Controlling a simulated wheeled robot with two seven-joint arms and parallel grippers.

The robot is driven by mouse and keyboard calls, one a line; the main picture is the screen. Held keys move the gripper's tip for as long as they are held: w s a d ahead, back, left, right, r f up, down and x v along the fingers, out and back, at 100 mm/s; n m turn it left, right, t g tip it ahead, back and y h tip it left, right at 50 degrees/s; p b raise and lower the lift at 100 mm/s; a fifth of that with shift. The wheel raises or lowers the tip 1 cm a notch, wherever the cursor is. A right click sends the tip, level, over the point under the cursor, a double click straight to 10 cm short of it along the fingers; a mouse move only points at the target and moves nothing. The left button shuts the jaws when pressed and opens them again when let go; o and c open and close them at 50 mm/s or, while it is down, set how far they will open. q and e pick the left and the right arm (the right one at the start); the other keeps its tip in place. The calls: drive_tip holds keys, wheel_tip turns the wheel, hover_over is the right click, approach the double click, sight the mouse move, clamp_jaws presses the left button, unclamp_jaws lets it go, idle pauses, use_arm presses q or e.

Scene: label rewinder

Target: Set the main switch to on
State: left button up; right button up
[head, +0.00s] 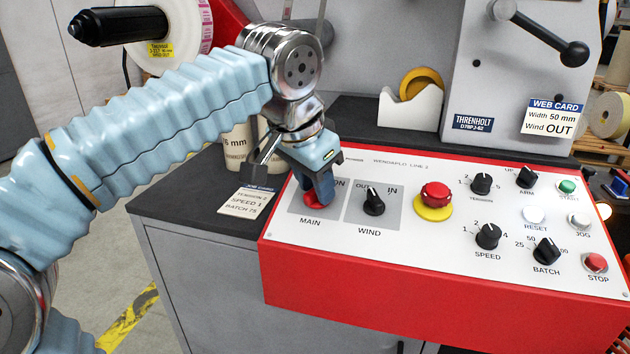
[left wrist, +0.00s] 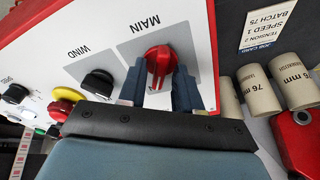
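The main switch is a red rotary knob on a grey plate labelled MAIN at the left end of the control panel (head: 400,215). In the head view the red main switch (head: 316,199) shows only partly beneath my left gripper (head: 318,190). In the left wrist view the main switch (left wrist: 158,54) shows between the two blue fingers of my left gripper (left wrist: 160,92). The fingers stand apart, one on each side of the knob; I cannot tell whether they touch it. The knob's setting is hard to read. My right gripper is not in view.
The black WIND knob (head: 373,201) is close on the right, then the red emergency stop button (head: 435,194). Several other knobs and buttons fill the panel's right side.

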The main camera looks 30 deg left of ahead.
use_arm(q)
drive_tip(key=shift+o, duration=0.2)
drive_tip(key=shift+r, duration=0.1)
drive_tip(key=p+v, duration=0.3)
drive_tip(key=v, duration=1)
drive_tip(key=shift+s+r, duration=0.15)
drive_tip(key=shift+r, duration=0.1)
